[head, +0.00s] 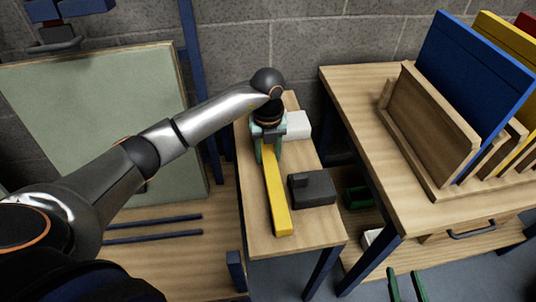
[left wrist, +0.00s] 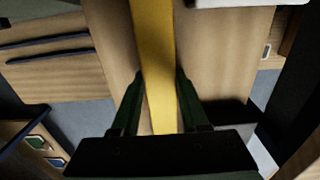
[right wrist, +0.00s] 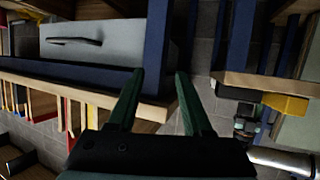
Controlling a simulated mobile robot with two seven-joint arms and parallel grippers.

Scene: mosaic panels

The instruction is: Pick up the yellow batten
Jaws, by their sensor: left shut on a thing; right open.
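The yellow batten (head: 277,195) lies lengthwise along the narrow wooden bench in the head view, its near end close to the bench's front. My left gripper (head: 267,150) is over its far part, pointing down, with its fingers shut on the batten's sides. The left wrist view shows the batten (left wrist: 153,50) running between the fingers of that gripper (left wrist: 160,78). I cannot tell whether the batten touches the bench or is slightly raised. My right gripper (head: 406,286) is open and empty at the bottom of the head view; its parted fingers (right wrist: 160,75) show in the right wrist view.
A dark grey block (head: 311,188) sits right beside the batten on the bench (head: 250,225). A white block (head: 298,125) is behind it. A larger table (head: 365,110) with a rack of coloured panels (head: 470,75) stands right. A pale green board (head: 95,110) leans left.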

